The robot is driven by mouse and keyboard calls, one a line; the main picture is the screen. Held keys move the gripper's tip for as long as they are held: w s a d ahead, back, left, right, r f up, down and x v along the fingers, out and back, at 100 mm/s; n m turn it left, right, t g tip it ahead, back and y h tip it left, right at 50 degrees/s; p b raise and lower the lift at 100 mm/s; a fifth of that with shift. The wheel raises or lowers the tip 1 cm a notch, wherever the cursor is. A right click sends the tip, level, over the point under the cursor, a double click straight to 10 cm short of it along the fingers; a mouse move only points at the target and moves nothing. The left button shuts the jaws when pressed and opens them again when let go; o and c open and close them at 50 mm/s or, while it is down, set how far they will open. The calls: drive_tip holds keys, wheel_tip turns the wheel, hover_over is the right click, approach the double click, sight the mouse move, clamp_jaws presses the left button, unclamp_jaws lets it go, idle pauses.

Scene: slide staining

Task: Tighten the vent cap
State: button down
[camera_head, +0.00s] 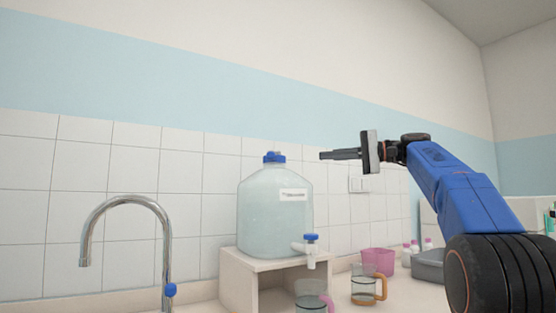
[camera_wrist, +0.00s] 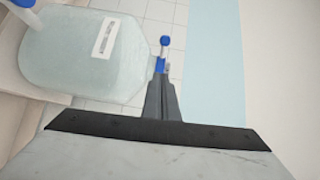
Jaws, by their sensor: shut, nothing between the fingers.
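The blue vent cap (camera_head: 274,157) sits on the neck of a clear, filled carboy (camera_head: 275,212) with a white label. My gripper (camera_head: 322,155) is shut and empty, its fingers pointing left in the head view. It appears to the right of the cap at about its height, apart from it in that picture. In the wrist view the carboy (camera_wrist: 85,58) lies sideways at the upper left. A blue piece (camera_wrist: 160,65) and a round blue knob (camera_wrist: 164,41) show just beyond my fingertips (camera_wrist: 160,78). The fingers partly cover the neck area, so the cap's exact contact cannot be told.
The carboy stands on a cream stand (camera_head: 248,264), its blue-handled spigot (camera_head: 310,248) facing right. A metal faucet (camera_head: 125,201) rises at the left. Mugs (camera_head: 366,286), a pink container (camera_head: 378,261) and a grey tray (camera_head: 429,266) are at the right. Space above the carboy is clear.

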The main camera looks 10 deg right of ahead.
sight(273, 156)
drive_tip(key=x, duration=1)
drive_tip(key=shift+s+a, duration=0.15)
drive_tip(key=shift+a, duration=0.45)
drive_tip(key=shift+s+a, duration=0.2)
drive_tip(key=shift+a, duration=0.4)
drive_tip(key=shift+s+a+f, duration=0.1)
drive_tip(key=shift+s+a, duration=0.1)
drive_tip(key=shift+a, duration=0.6)
drive_tip(key=shift+a, duration=0.1)
drive_tip(key=shift+s+a, duration=0.2)
drive_tip(key=shift+a, duration=0.65)
